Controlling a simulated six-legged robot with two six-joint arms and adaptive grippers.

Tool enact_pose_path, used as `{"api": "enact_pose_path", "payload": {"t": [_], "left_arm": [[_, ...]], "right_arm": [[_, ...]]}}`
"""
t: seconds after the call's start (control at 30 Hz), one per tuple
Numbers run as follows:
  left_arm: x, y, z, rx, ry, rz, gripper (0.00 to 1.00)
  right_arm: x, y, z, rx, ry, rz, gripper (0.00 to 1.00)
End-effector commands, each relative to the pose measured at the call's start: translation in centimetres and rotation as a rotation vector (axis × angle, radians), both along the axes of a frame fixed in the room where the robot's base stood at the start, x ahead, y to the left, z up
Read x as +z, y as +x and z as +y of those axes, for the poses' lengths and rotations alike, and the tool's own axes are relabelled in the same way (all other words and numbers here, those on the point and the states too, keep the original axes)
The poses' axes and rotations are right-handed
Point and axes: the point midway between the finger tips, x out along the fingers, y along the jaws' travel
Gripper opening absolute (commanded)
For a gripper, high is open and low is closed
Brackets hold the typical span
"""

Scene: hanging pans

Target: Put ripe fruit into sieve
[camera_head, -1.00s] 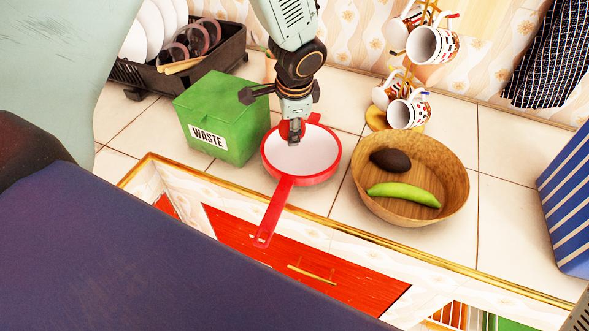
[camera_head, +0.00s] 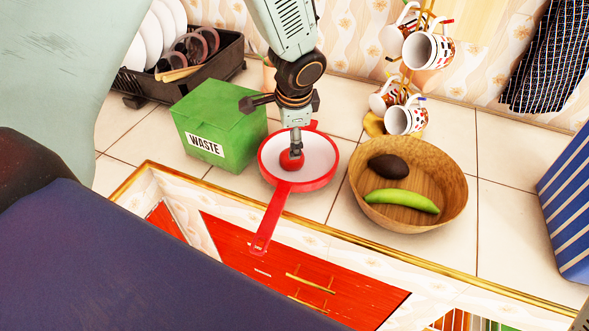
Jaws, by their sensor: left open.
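The sieve (camera_head: 318,172) is red with a white inside and lies on the counter, its long red handle pointing toward the front edge. A round red fruit (camera_head: 291,162) is inside the sieve, near its left side. My left gripper (camera_head: 296,148) is open and reaches down into the sieve, right above the red fruit; I cannot tell whether it touches it. A wooden bowl (camera_head: 448,200) to the right holds a dark oval fruit (camera_head: 389,167) and a long green fruit (camera_head: 402,200). My right gripper is not in view.
A green waste box (camera_head: 222,115) stands just left of the sieve. A black dish rack (camera_head: 215,75) with plates is behind it. A mug stand with several mugs (camera_head: 405,119) rises behind the bowl. A blue striped box (camera_head: 570,210) is at the far right.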

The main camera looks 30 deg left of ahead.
Motion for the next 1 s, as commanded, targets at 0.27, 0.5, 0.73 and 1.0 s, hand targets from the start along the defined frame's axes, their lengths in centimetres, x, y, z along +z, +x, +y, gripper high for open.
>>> {"api": "enact_pose_path", "payload": {"t": [0.27, 0.5, 0.73, 1.0], "left_arm": [[3.3, -0.6, -0.7, 0.0, 0.003, -0.005, 0.77], [8.0, -1.7, -1.7, 0.0, 0.004, -0.005, 0.77], [10.9, -2.4, -2.4, 0.0, 0.005, -0.004, 0.77], [11.8, -2.6, -2.5, -0.001, 0.006, -0.004, 0.77]], "right_arm": [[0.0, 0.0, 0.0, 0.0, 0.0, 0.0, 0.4], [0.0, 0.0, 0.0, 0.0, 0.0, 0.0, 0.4], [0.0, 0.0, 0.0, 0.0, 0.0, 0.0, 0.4], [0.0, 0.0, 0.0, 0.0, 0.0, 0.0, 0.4]]}}
